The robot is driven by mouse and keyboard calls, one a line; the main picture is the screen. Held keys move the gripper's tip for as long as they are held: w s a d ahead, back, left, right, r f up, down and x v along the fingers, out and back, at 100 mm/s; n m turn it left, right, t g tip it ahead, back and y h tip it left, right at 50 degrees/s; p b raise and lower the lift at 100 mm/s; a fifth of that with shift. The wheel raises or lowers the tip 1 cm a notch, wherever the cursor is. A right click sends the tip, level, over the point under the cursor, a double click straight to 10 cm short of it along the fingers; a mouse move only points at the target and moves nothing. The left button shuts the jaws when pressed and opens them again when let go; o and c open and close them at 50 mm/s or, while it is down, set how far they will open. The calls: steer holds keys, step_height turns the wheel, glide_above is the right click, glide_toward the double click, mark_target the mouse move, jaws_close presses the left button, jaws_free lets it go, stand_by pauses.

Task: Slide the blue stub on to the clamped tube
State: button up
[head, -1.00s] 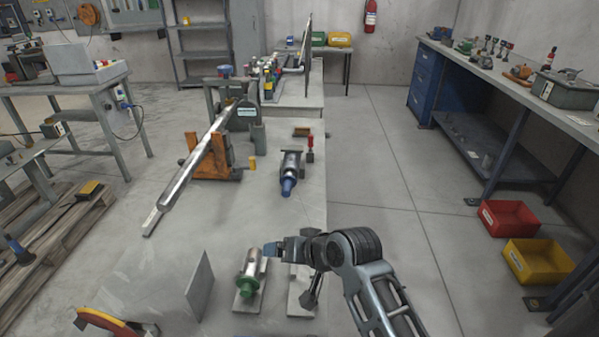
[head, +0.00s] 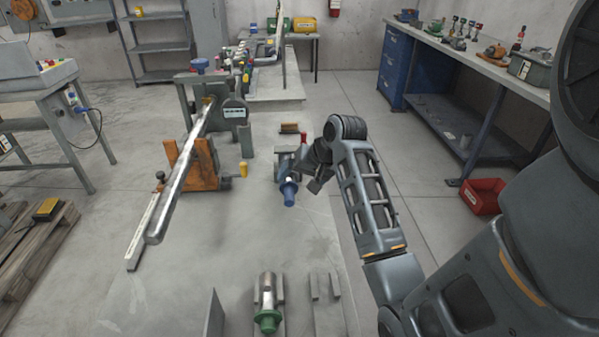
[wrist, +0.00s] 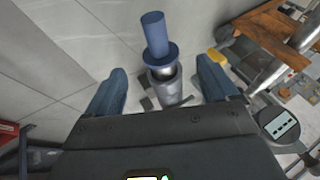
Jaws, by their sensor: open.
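The blue stub (head: 289,191) has a blue collar and nose and a silver body. It lies on a low stand on the grey table, its nose towards me. The wrist view shows its blue end (wrist: 155,35) and silver body (wrist: 170,88) ahead, between the fingers. My gripper (wrist: 160,85) is open around the stub's line; I cannot tell whether it touches. In the head view my gripper (head: 316,178) is just right of the stub and hides part of its body. The clamped tube (head: 182,182), long and silver, slopes through the orange clamp (head: 201,168) at left.
A green-ended stub (head: 267,315) rests on a near stand, beside an empty stand (head: 326,300). A grey machine with a dial (head: 234,112) stands at the tube's far end. A small yellow piece (head: 243,169) stands near the clamp. The table between blue and green stubs is clear.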

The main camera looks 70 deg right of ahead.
mark_target(291, 187)
steer(key=shift+x, duration=2.75)
jaws_close()
steer(key=shift+r, duration=0.15)
